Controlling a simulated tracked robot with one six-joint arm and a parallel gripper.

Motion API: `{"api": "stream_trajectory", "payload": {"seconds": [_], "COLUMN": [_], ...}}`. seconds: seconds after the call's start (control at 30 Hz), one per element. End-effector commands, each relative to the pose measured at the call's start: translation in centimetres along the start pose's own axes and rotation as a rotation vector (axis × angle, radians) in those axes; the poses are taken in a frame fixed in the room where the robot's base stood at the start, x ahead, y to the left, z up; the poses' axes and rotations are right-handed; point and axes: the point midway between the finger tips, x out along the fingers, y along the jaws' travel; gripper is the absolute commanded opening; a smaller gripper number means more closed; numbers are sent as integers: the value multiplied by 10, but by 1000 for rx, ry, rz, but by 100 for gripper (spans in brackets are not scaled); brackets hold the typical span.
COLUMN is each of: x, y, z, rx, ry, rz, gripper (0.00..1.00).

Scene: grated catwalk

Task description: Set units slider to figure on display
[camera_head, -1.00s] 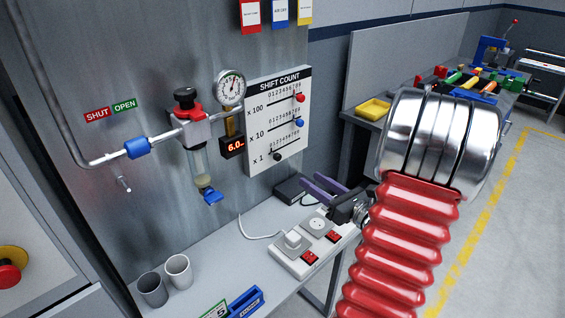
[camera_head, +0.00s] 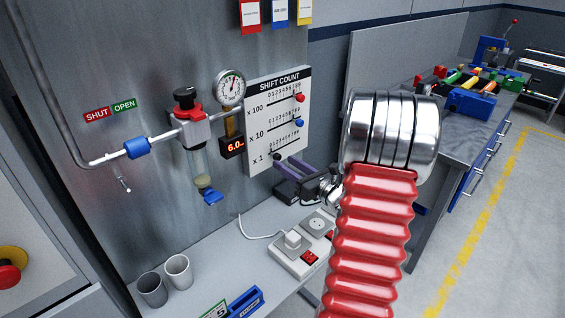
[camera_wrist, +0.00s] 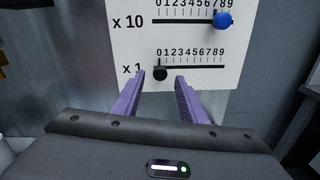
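The white SHIFT COUNT board (camera_head: 262,125) has three slider rows. The units slider, a black knob (camera_wrist: 160,74) on the x 1 row, stands at about 0 on its scale. It also shows in the head view (camera_head: 276,157). My gripper (camera_wrist: 160,76) is open, with its purple fingertips on either side of the black knob in the wrist view. I cannot tell whether they reach past it in depth; no contact is visible. The small display (camera_head: 233,146) left of the board shows orange figures that look like 6.0.
A red knob (camera_head: 300,98) on x 100 and a blue knob (camera_head: 299,123) on x 10 sit near the right ends. A gauge (camera_head: 230,88) and valve piping are left of the board. A power strip (camera_head: 292,255) and cups (camera_head: 178,270) stand on the shelf below.

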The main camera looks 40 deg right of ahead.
Motion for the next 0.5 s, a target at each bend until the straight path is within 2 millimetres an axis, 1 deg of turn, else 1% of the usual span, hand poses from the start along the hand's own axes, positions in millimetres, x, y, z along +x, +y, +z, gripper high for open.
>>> {"api": "stream_trajectory", "payload": {"seconds": [0.03,0.1,0.2,0.3,0.5], "x": [8,15,22,26,26], "y": [1,1,0,1,0], "z": [-1,0,0,0,0], "rx": [0,-1,0,0,0], "ry": [1,0,0,1,1], "rz": [3,3,1,1,1], "gripper": [39,39,39,39,39]}}
